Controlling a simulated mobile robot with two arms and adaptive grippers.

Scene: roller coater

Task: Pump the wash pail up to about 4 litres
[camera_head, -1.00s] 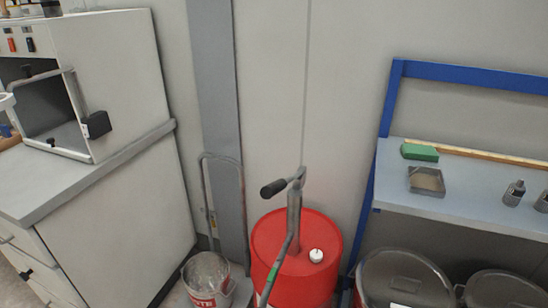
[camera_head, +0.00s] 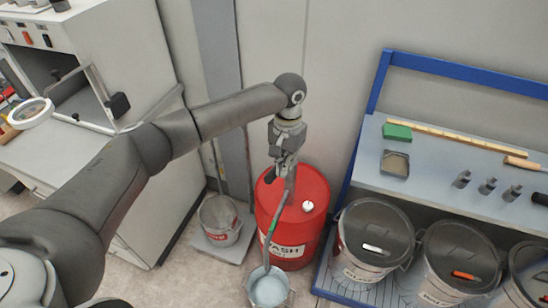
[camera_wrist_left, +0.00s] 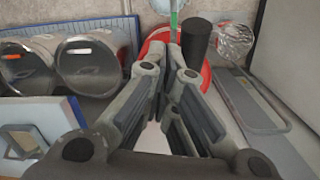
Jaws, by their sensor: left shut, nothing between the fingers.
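The red wash drum (camera_head: 318,190) stands on the floor against the wall, with the pump on top mostly hidden behind my left gripper (camera_head: 281,158). The pump's hose (camera_head: 272,222), with a green band, runs down to the wash pail (camera_head: 268,289). The pail holds pale blue liquid; I cannot read its level. My left gripper is shut and empty at the pump's top. In the left wrist view, the dark handle grip (camera_wrist_left: 196,38) is beside the right-hand finger, not between the fingers; I cannot tell if they touch. My right gripper is out of view.
A waste pail (camera_head: 220,216) stands on a grey platform left of the drum. Several lidded pails (camera_head: 372,240) sit under the blue-framed bench (camera_head: 440,170) at right. A white cabinet (camera_head: 120,50) stands at left. Floor shows between.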

